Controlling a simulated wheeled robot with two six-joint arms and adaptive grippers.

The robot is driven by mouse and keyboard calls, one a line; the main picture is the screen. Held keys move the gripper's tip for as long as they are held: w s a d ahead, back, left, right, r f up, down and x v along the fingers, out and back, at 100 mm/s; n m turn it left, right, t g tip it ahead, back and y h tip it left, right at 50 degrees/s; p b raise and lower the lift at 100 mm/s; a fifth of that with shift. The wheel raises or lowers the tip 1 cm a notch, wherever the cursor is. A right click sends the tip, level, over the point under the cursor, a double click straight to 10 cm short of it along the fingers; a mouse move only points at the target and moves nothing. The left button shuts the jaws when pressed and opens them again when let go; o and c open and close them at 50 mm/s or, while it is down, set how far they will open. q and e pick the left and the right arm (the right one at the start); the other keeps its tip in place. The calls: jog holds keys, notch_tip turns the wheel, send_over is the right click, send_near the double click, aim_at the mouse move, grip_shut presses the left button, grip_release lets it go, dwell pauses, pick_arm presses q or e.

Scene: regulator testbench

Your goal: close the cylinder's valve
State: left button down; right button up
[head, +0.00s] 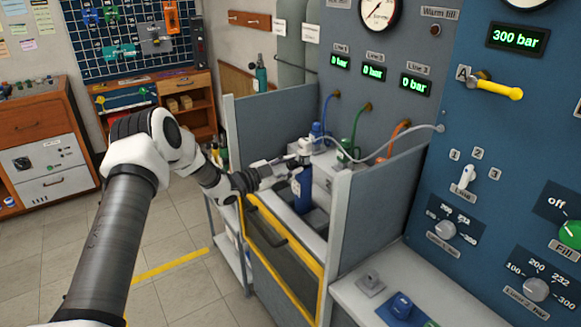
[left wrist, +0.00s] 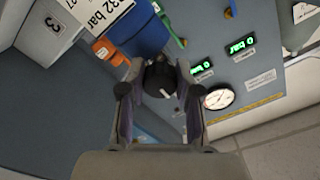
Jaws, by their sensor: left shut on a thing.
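A dark blue cylinder (head: 303,192) stands upright in the test bay. Its white label reading 232 bar and blue body (left wrist: 140,32) show upside down in the left wrist view. The black valve knob (left wrist: 160,82) sits between my left fingers. My left gripper (head: 292,166) reaches in from the left at the cylinder's top; its fingers (left wrist: 160,70) are shut on the knob, one on each side. In the head view the gripper partly hides the valve. My right gripper is not in view.
Grey side walls (head: 378,200) and a yellow-framed front door (head: 282,250) enclose the bay. Green and orange hoses and a pale hose (head: 420,130) run behind. Line displays (head: 373,72) read 0 bar; the right panel display (head: 518,38) reads 300 bar. The floor at left is clear.

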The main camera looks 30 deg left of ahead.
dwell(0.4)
pick_arm(q)
jog(key=c, duration=0.8)
grip_release()
jog(key=shift+s, duration=0.1)
jog(key=v, duration=1.1)
jog(key=shift+s+a+f, duration=0.15)
jog(key=shift+s, duration=0.15)
